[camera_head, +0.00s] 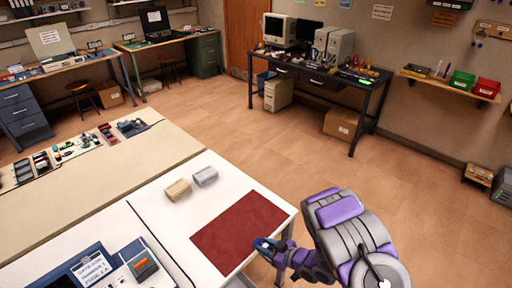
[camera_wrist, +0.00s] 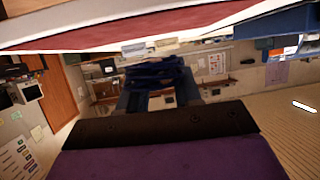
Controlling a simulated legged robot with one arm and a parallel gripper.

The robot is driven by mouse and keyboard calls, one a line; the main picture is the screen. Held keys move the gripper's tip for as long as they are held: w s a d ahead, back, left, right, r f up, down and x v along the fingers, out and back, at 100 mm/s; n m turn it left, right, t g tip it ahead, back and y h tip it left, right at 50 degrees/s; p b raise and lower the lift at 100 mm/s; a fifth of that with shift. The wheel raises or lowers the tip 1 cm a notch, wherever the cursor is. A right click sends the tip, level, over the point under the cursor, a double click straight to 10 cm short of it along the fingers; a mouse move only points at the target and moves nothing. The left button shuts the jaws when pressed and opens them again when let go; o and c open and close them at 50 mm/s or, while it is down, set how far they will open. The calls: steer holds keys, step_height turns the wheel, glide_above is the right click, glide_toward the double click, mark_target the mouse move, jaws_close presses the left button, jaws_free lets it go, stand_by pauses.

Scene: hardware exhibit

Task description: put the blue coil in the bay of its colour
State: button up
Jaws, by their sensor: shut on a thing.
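My gripper (camera_head: 266,244) is at the right front edge of the white table, beside the near right corner of a dark red mat. It is shut on the blue coil (camera_wrist: 155,74), which shows as a dark blue bundle between the fingers in the wrist view. In the head view the coil is small and partly hidden by the fingers. I cannot make out a blue bay in either view.
The red mat (camera_head: 238,232) lies flat on the white table (camera_head: 150,215). A beige block (camera_head: 178,189) and a grey block (camera_head: 205,176) stand behind it. Open floor lies beyond.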

steer(key=w+d+r+m+t+h, duration=0.2)
steer(key=w+d+r+m+h, duration=0.15)
steer(key=w+r, duration=0.35)
steer(key=w+d+r+m+t+h, duration=0.25)
steer(key=w+d+r+m, duration=0.2)
steer(key=r, duration=0.35)
step_height(320, 180, up, 8)
steer(key=d+m+h+b, duration=0.1)
steer(key=m+h, duration=0.1)
steer(key=h, duration=0.2)
steer(key=shift+h, duration=0.3)
